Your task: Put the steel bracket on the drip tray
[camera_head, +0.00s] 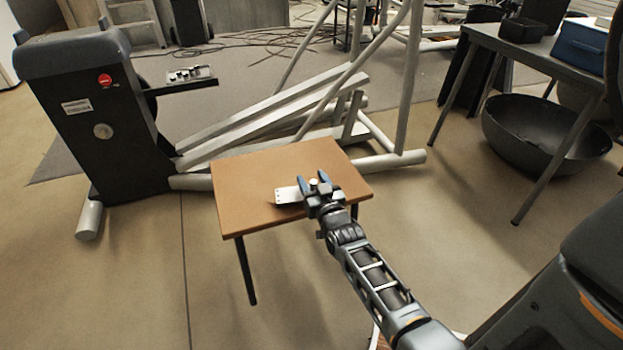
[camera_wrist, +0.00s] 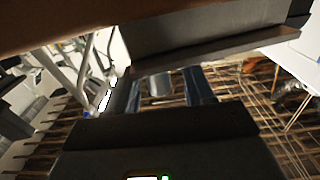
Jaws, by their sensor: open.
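The steel bracket (camera_head: 288,195) is a light metal plate with small holes, at the middle of the small brown table. My gripper (camera_head: 317,183) is at its right end and covers part of it. My jaws are open, and their fingers (camera_wrist: 165,87) show in the wrist view. There a grey metal piece with a bent lip (camera_wrist: 215,35), likely the bracket, spans the top beyond the fingers. I cannot tell whether the fingers touch it. No drip tray is clearly identifiable; a shallow black tray (camera_head: 521,29) stands on the dark table at the right.
The brown table (camera_head: 245,190) has free room around the bracket. An elliptical machine (camera_head: 110,135) stands behind and left, with metal parts on its black shelf (camera_head: 205,84). A blue box (camera_head: 580,46) is on the dark table; a large black bowl (camera_head: 540,130) lies beneath.

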